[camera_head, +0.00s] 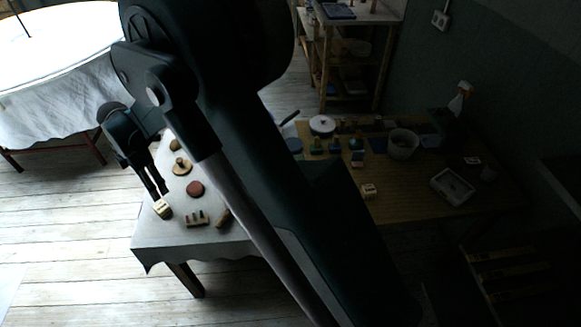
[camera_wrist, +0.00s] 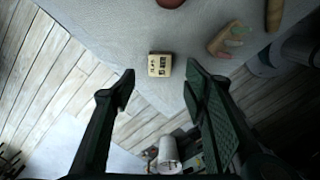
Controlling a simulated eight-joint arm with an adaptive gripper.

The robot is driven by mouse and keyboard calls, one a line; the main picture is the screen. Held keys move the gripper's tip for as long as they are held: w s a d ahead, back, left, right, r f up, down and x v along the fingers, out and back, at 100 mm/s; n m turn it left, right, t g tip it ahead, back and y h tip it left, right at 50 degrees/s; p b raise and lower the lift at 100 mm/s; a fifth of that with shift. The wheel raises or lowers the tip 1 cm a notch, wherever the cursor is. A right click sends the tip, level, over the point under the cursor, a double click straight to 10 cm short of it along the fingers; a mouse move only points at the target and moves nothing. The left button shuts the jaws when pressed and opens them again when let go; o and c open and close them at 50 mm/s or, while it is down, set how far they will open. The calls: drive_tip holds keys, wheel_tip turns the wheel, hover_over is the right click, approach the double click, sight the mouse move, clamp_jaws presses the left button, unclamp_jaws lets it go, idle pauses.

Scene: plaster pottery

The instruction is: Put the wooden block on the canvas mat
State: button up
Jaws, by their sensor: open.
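A small pale wooden block (camera_head: 162,209) with dark markings is at the front left edge of the pale canvas mat (camera_head: 165,243) in the head view. It also shows in the wrist view (camera_wrist: 160,65), with the canvas (camera_wrist: 110,28) around it. It looks to be resting on the cloth, close to the edge. My gripper (camera_head: 158,194) points down right at the block. In the wrist view my gripper (camera_wrist: 161,78) is open, its fingers on either side of the block with gaps, not visibly touching it.
On the canvas are a red-brown disc (camera_head: 195,188), a pegged wooden piece (camera_head: 196,218) and a round knobbed piece (camera_head: 181,167). Another pale block (camera_head: 369,190) lies on the bare wooden table at right, near a white tray (camera_head: 452,186). My arm hides the table's middle.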

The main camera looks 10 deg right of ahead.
drive_tip(key=s+d+r+m+t, duration=0.1)
drive_tip(key=d+r+m, duration=0.3)
drive_tip(key=d+r, duration=0.55)
drive_tip(key=d+r+m+t+y, duration=0.1)
drive_tip(key=d+r+m, duration=0.35)
drive_tip(key=d, duration=0.95)
drive_tip(key=s+d+r+m+t, duration=0.1)
drive_tip(key=d+r+m, duration=0.3)
drive_tip(key=d+r, duration=0.6)
drive_tip(key=s+d+r+m+t, duration=0.1)
drive_tip(key=s+d+m, duration=0.35)
drive_tip(key=d, duration=0.45)
drive_tip(key=s+d+r+m+t, duration=0.1)
drive_tip(key=s+d+m, duration=0.2)
drive_tip(key=s+d, duration=0.45)
drive_tip(key=s+d+f+m+t+h, duration=0.1)
drive_tip(key=s+d+f+m+t, duration=0.1)
drive_tip(key=s+d+m, duration=0.5)
drive_tip(key=s+d+f, duration=0.1)
drive_tip(key=s+d, duration=0.2)
drive_tip(key=d, duration=0.2)
drive_tip(key=shift+d+f, duration=0.3)
drive_tip(key=shift+d, duration=0.05)
